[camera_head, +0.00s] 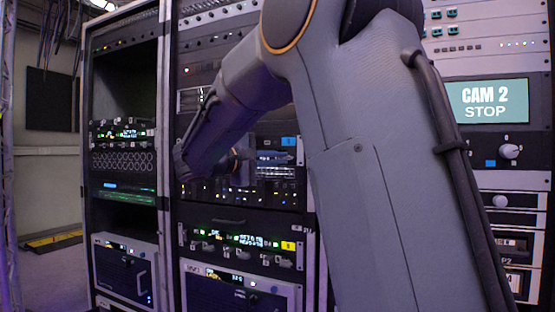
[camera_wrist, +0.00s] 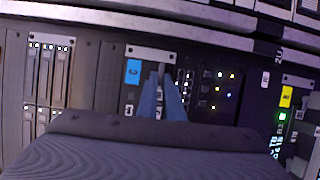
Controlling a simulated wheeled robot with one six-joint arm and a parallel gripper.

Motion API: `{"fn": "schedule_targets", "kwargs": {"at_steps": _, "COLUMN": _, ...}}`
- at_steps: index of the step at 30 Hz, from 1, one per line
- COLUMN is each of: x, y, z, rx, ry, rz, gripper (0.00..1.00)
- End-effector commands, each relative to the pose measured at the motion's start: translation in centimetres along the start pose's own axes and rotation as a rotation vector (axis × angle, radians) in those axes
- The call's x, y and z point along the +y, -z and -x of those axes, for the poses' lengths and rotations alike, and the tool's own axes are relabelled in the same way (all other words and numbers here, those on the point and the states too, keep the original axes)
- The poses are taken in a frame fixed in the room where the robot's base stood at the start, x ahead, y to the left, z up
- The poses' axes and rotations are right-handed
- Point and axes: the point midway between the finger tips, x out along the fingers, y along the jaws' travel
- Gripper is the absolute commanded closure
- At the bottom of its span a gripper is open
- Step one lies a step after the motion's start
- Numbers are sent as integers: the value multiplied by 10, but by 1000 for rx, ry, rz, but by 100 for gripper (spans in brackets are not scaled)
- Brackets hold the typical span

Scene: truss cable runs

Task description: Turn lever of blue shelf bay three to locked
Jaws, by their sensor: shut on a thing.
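The blue shelf shows in the wrist view by its blue label (camera_wrist: 133,72) on a dark panel in the rack. In the head view its blue label (camera_head: 289,141) sits just right of my wrist. My gripper (camera_wrist: 162,98) reaches up to this panel, right of the label, with its two bluish fingers close together. They are shut on a small lever (camera_wrist: 162,72), of which only a thin part shows between the fingertips. In the head view my gripper (camera_head: 243,165) is dark and partly hidden by my wrist. The lever's angle and bay number are not readable.
A shelf with a yellow label (camera_head: 288,246) and green lights is below; the yellow label (camera_wrist: 286,97) also shows at right in the wrist view. A screen (camera_head: 487,101) reads "CAM 2 STOP" at right. My arm hides much of the middle rack.

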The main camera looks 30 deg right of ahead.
Motion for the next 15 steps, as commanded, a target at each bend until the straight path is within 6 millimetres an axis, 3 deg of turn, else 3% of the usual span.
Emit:
{"fn": "schedule_targets", "kwargs": {"at_steps": 1, "x": 1, "y": 1, "z": 0, "rx": 2, "ry": -2, "rz": 0, "gripper": 100}}
{"fn": "schedule_targets", "kwargs": {"at_steps": 5, "x": 1, "y": 1, "z": 0, "rx": 2, "ry": -1, "rz": 0, "gripper": 75}}
{"fn": "schedule_targets", "kwargs": {"at_steps": 15, "x": 0, "y": 0, "z": 3, "rx": 1, "ry": 0, "rz": 0, "gripper": 75}}
